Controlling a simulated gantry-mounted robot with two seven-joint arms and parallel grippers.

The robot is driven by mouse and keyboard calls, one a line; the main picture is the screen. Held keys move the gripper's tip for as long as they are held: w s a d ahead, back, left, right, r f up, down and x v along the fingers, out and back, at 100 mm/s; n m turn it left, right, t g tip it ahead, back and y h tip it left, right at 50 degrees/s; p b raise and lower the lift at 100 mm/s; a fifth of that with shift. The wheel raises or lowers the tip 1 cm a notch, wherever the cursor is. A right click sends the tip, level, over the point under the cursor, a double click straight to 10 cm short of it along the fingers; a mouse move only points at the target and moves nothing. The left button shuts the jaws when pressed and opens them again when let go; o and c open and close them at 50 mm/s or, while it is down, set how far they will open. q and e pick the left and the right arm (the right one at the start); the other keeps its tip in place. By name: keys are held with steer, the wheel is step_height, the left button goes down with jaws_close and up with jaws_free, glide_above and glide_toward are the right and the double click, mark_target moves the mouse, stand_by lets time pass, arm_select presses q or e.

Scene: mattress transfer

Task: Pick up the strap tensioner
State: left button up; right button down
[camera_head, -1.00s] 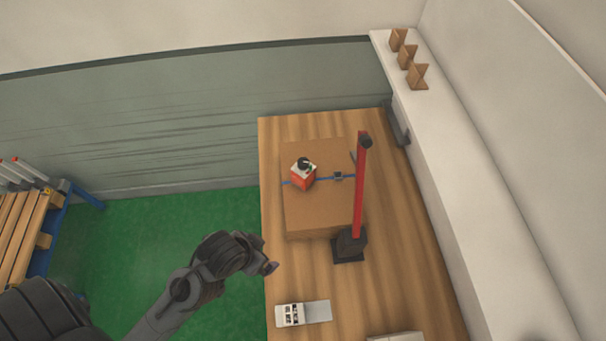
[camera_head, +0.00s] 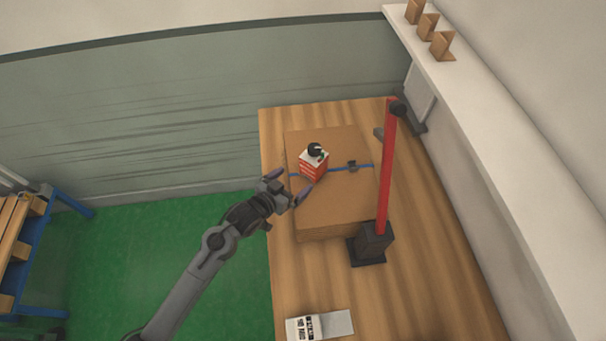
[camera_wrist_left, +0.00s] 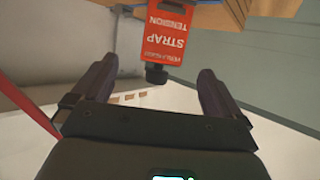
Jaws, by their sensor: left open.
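The strap tensioner (camera_head: 314,168) is a red and white block with a black knob on top. It sits on the cardboard stack (camera_head: 335,205), at the left part of the blue strap (camera_head: 338,169). In the left wrist view the tensioner (camera_wrist_left: 166,40) shows its red face with the words STRAP TENSION, ahead of and between the fingers. My left gripper (camera_head: 289,189) is open and empty, just left of and near the tensioner, over the stack's left edge. I cannot tell whether a finger touches it. My right gripper is not in view.
A red post on a dark base (camera_head: 371,243) stands at the stack's right side. A small black buckle (camera_head: 352,165) sits on the strap. A white shelf (camera_head: 480,110) runs along the right.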

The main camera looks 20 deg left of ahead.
mark_target(314, 158)
arm_select(q)
steer(key=shift+t, duration=0.3)
steer(key=w, duration=0.4)
steer(key=w+d, duration=0.1)
steer(key=w, duration=0.1)
steer(key=shift+w+b, duration=0.3)
steer(key=shift+b, duration=0.05)
steer(key=shift+x, duration=3.05)
steer(key=shift+s+f, duration=0.1)
steer(key=shift+f, duration=0.1)
steer(key=shift+a, duration=0.1)
steer(key=c, duration=1.6)
steer(key=shift+r, duration=0.15)
steer(key=shift+c, duration=0.9)
